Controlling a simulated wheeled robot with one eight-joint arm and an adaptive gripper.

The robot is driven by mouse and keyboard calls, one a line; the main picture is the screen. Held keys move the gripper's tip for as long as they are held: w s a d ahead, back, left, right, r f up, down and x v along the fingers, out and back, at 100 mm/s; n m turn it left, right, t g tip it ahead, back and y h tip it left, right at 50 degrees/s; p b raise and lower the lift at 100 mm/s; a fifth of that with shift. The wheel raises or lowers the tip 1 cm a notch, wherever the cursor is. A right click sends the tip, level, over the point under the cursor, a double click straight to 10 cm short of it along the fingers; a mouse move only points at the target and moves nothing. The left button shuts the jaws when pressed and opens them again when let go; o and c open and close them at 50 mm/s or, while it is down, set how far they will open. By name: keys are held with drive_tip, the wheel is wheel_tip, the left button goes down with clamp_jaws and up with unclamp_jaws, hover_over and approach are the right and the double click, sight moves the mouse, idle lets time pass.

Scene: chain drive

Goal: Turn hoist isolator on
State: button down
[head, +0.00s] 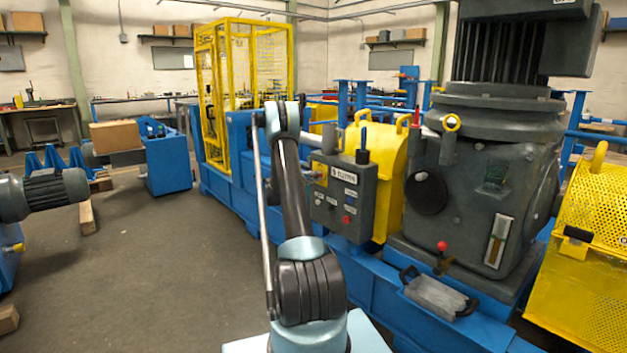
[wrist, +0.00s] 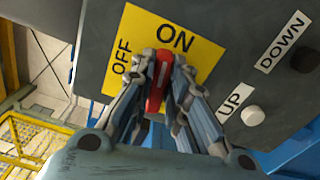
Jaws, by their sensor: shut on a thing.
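The isolator's red handle (wrist: 155,92) stands in front of a yellow plate (wrist: 205,50) marked OFF and ON in the wrist view. My gripper (wrist: 159,68) is shut on the red handle, with one finger on each side. The handle's upper end lies just below the ON label (wrist: 175,39). The OFF label (wrist: 122,56) is to its left. The fingers hide part of the handle. In the head view the grey control box (head: 343,197) carries the yellow plate (head: 319,169), and my arm hides part of that area.
White UP (wrist: 252,115) and black DOWN (wrist: 304,88) buttons sit right of the plate in the wrist view. A red button (head: 346,219) is low on the box. Yellow guards (head: 375,150) and a grey gearbox (head: 470,190) stand behind and right.

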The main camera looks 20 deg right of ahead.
drive_tip(key=shift+s+d+f+m, duration=0.15)
drive_tip(key=shift+f+m, duration=0.1)
drive_tip(key=shift+m, duration=0.75)
drive_tip(key=c, duration=1.6)
unclamp_jaws()
drive_tip(key=shift+o, duration=0.2)
drive_tip(key=shift+a, duration=0.2)
drive_tip(key=shift+a, duration=0.35)
drive_tip(key=v, duration=1.1)
